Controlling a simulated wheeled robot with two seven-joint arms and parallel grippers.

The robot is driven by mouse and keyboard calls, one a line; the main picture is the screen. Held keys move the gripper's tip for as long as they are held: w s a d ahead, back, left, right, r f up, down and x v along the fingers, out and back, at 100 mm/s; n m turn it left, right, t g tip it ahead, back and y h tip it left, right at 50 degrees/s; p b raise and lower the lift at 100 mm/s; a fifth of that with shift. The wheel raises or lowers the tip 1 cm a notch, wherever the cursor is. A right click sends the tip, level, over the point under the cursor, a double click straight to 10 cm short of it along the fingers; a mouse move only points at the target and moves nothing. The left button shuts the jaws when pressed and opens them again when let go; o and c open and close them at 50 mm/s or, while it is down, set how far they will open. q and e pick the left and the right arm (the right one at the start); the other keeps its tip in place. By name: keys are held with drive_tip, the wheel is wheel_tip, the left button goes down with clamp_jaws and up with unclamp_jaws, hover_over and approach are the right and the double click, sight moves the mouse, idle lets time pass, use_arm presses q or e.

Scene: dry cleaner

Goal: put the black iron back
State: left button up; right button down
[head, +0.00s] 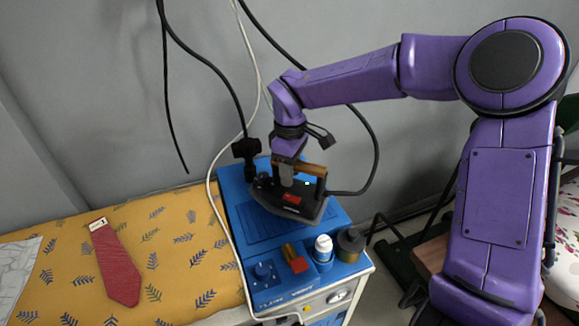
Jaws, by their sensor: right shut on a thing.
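The black iron (295,203) has a wooden handle and a red patch. It is at the top of the blue steam unit (236,196), over its ribbed plate. I cannot tell whether its sole touches the plate. My right gripper (286,180) comes down from above and is shut on the iron's handle. The fingers partly hide the handle. My left gripper is not in view.
A yellow patterned board (168,255) with a red tie (115,265) lies left.

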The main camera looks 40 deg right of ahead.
drive_tip(key=shift+w+d+f, duration=0.3)
drive_tip(key=shift+w+f, duration=0.05)
drive_tip(key=shift+w, duration=0.1)
drive_tip(key=shift+w+d+f+p, duration=0.1)
drive_tip(key=shift+w+f+p, duration=0.05)
drive_tip(key=shift+f+p, duration=0.15)
drive_tip(key=shift+f, duration=1.55)
drive_tip(key=c, duration=0.8)
unclamp_jaws()
drive_tip(key=shift+f, duration=0.15)
drive_tip(key=shift+o, duration=0.2)
drive_tip(key=shift+s, duration=0.25)
drive_tip(key=shift+r, duration=0.2)
wheel_tip(320, 180, up, 12)
drive_tip(key=shift+f+b, duration=0.1)
drive_tip(key=shift+b, duration=0.7)
